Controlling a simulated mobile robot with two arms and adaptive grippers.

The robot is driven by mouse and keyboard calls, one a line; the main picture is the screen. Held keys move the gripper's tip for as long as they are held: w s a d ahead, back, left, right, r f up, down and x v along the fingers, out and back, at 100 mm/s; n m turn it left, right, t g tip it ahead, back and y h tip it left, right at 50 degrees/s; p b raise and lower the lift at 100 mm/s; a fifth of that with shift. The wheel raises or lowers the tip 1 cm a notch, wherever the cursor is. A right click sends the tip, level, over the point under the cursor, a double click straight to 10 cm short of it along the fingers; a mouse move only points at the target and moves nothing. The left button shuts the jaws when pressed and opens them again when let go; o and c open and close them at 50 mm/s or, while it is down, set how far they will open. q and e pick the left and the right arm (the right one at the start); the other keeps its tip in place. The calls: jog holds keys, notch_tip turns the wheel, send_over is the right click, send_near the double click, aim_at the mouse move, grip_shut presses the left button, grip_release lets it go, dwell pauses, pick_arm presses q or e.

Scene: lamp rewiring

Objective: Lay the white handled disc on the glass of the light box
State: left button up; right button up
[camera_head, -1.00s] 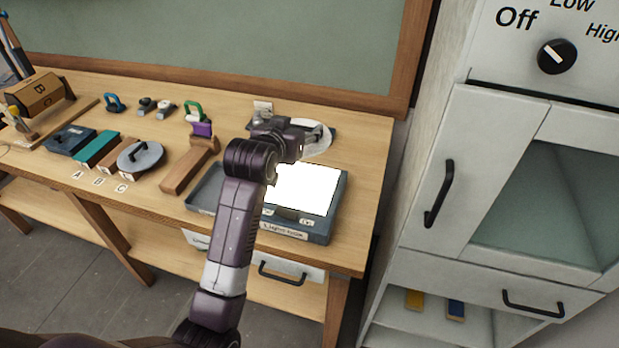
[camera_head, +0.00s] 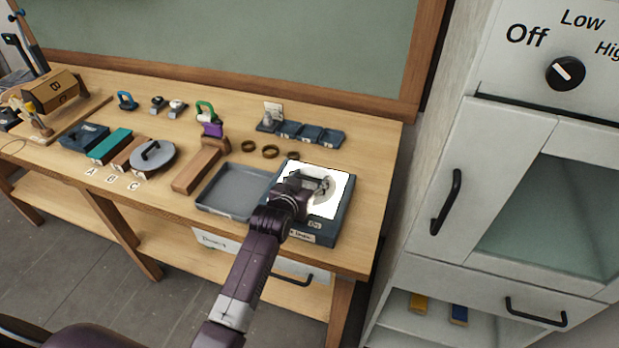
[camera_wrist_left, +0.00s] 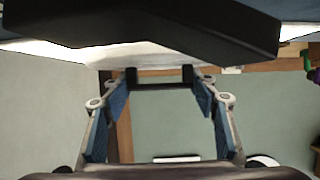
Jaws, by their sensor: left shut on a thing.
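The light box (camera_head: 321,238) stands near the right end of the bench, its glass (camera_head: 339,208) glowing white. My left gripper (camera_head: 311,186) is over the glass, shut on the handle of the white disc (camera_head: 326,191). The disc looks pale grey against the bright glass, and my gripper and wrist partly cover it. In the left wrist view, the fingers (camera_wrist_left: 160,84) close on the dark handle, with the white disc (camera_wrist_left: 138,57) beyond it. I cannot tell whether the disc touches the glass. My right gripper is out of view.
An empty grey tray (camera_head: 233,209) is left of the light box. Behind are brown rings (camera_head: 270,151) and small dark trays (camera_head: 310,134). A grey handled disc (camera_head: 152,158) and wooden block (camera_head: 200,167) lie further left. A tall cabinet (camera_head: 490,180) stands right of the bench.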

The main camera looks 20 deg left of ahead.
pick_arm(q)
jog(key=o, duration=1.3)
jog(key=shift+f, duration=0.1)
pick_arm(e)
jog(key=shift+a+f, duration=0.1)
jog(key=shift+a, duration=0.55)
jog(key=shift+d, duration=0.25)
pick_arm(q)
jog(key=shift+s+r, duration=0.1)
jog(key=shift+r, duration=0.1)
jog(key=shift+s, duration=0.3)
jog(key=b+v, duration=0.1)
jog(key=v, duration=1)
jog(key=shift+s+r, duration=0.1)
jog(key=shift+r, duration=0.1)
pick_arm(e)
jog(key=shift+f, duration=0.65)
